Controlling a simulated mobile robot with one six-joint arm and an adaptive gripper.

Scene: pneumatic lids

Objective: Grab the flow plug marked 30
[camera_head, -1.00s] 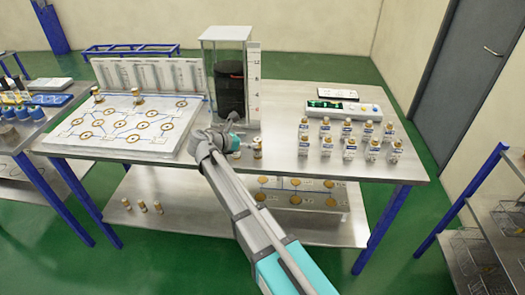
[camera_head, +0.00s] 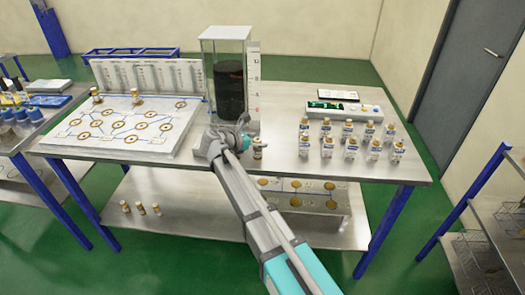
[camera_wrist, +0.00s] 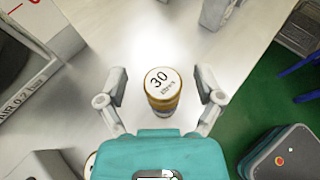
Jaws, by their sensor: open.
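The flow plug marked 30 (camera_wrist: 162,87) stands upright on the steel table in the wrist view. Its white top reads "30" and its side is gold-brown. My gripper (camera_wrist: 163,85) is open, with one finger on each side of the plug and a visible gap to both. In the head view my gripper (camera_head: 243,124) is above the table's front part, and a small plug (camera_head: 258,149) shows just right of it, probably the same one. My arm hides part of the table there.
Several labelled bottles (camera_head: 348,141) stand in rows to the right. A board with gold rings (camera_head: 125,128) lies to the left. A clear tank with a black cylinder (camera_head: 229,85) and a scale stands behind my gripper. Several small plugs (camera_head: 140,208) stand on the lower shelf.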

